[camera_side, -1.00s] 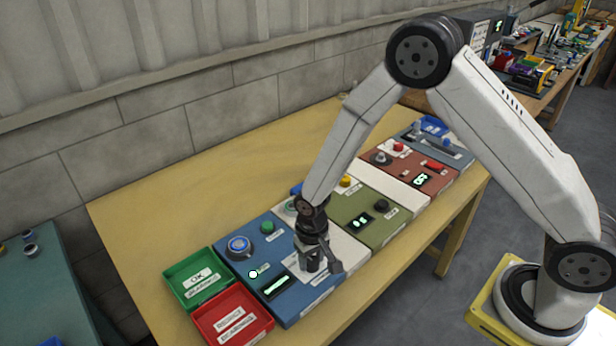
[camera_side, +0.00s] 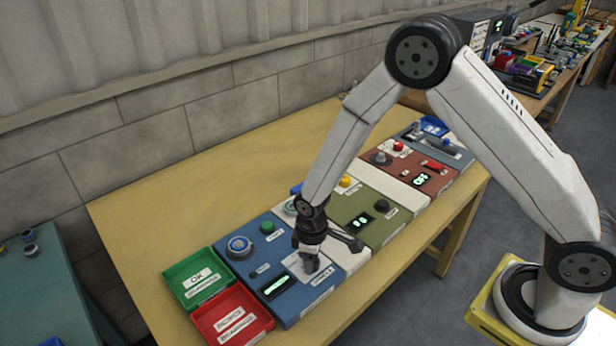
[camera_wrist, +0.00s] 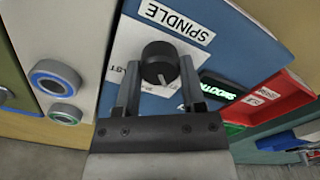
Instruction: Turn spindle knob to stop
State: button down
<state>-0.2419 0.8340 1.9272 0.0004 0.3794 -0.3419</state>
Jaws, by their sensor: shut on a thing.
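The spindle knob (camera_wrist: 159,58) is a black round knob with a pale pointer line, on a white plate beside a label (camera_wrist: 177,21) reading SPINDLE. It sits on the blue panel (camera_side: 290,308). My gripper (camera_wrist: 160,82) is shut on the knob, one finger on each side. The pointer line faces down and slightly right in the wrist view. In the side view my gripper (camera_side: 311,264) is low over the near right part of the blue panel and hides most of the knob.
A green tray (camera_side: 179,271) and a red tray (camera_side: 203,325) stand to the left. The olive panel (camera_side: 365,203) lies to the right.

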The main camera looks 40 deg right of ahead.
jog(key=shift+n, duration=0.6)
jog(key=shift+s, duration=0.1)
jog(key=shift+c, duration=0.9)
grip_release()
jog(key=shift+r, duration=0.1)
jog(key=shift+r, duration=3.75)
